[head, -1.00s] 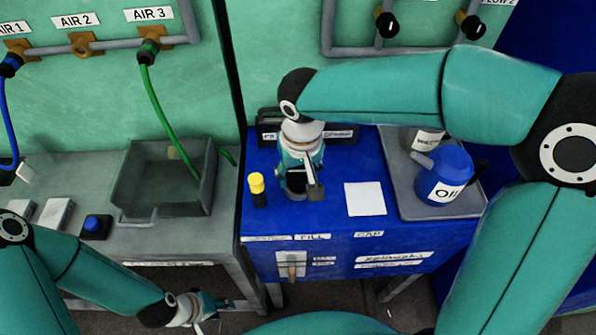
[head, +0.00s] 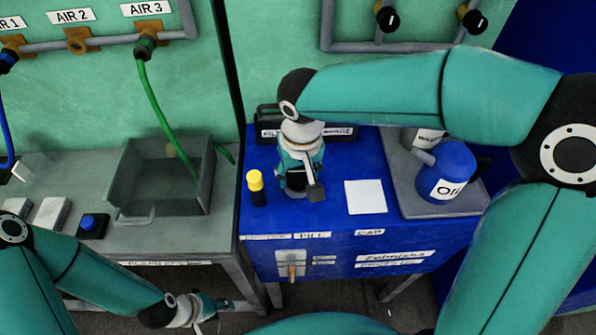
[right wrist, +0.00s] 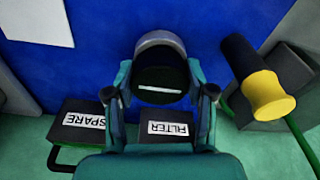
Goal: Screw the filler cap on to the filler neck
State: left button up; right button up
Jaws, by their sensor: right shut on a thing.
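My right gripper (head: 300,186) points down over the blue bench top, with its fingers on either side of the dark round filler cap (right wrist: 160,80). The cap has a white line across its top and is held between the fingertips (right wrist: 160,95). A grey metal rim, which looks like the filler neck (right wrist: 160,40), shows right at the cap's edge. I cannot tell how far the cap sits down on it. In the head view the gripper hides most of both. My left gripper (head: 212,307) hangs low in front of the grey bench, apart from everything; its jaws are too small to read.
A black bottle with a yellow top (head: 256,188) stands close left of my right gripper; the right wrist view shows it too (right wrist: 265,92). Labelled black boxes (right wrist: 165,128) stand behind. A white sheet (head: 365,197) and a grey tray (head: 420,206) with a blue oil can (head: 448,172) are right.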

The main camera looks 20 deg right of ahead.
aim_at(300, 178)
jog(key=shift+f, duration=0.4)
jog(key=o, duration=1.3)
jog(key=shift+r, duration=0.1)
jog(key=r, duration=0.4)
jog(key=s+r, duration=0.1)
jog(key=r, duration=0.6)
jog(key=shift+s+r, duration=0.2)
jog(key=shift+r, duration=0.2)
